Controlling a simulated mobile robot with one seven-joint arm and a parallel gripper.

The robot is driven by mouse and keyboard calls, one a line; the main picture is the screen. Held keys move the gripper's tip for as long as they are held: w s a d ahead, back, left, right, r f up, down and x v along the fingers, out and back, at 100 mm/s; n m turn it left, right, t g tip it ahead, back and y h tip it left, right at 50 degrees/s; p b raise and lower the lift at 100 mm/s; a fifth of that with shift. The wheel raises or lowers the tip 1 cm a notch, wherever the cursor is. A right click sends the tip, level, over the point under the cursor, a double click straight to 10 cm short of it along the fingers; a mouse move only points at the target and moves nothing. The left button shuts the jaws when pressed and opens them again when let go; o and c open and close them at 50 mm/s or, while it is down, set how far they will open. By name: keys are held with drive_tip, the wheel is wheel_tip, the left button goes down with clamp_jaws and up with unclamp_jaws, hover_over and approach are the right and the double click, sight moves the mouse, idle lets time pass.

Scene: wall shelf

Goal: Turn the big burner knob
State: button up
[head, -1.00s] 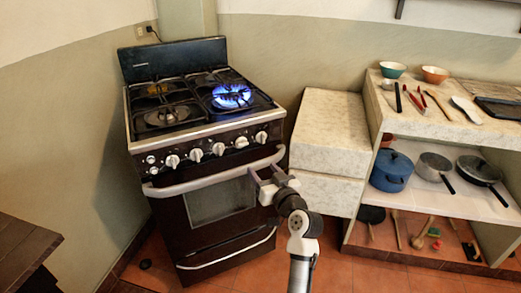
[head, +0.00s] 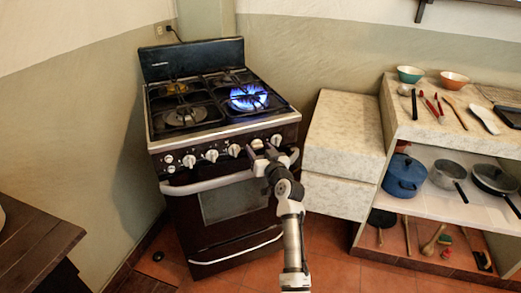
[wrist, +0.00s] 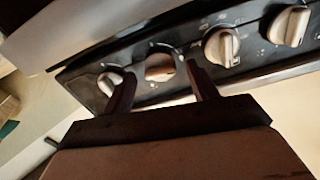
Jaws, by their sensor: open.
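A row of white burner knobs lines the front panel of the dark stove (head: 222,215). My gripper (head: 264,148) is raised in front of the right part of this panel, above the oven handle. In the wrist view the gripper (wrist: 161,88) is open, with one knob (wrist: 160,67) framed between its two fingers. That knob looks shaded, and contact is not visible. Another knob (wrist: 110,82) is beside the left finger, and a third (wrist: 222,45) is beyond the right finger. The frames do not mark which is the big burner knob. A blue flame (head: 248,98) burns on a right burner.
The pale oven handle (head: 205,186) runs just below the knobs. A stone-topped block (head: 343,130) stands right of the stove. Shelves farther right hold a blue pot (head: 404,176), pans and utensils. A dark wooden table (head: 35,240) is at left.

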drive_tip(key=c, duration=1)
drive_tip(key=shift+m, duration=0.4)
drive_tip(key=m, duration=0.2)
drive_tip(key=shift+m, duration=0.4)
drive_tip(key=m+p, duration=0.1)
drive_tip(key=m, duration=0.3)
drive_tip(key=m+p, duration=0.2)
drive_tip(key=m, duration=0.3)
drive_tip(key=shift+r, duration=0.1)
drive_tip(key=shift+m+p, duration=0.9)
drive_tip(key=shift+m, duration=1)
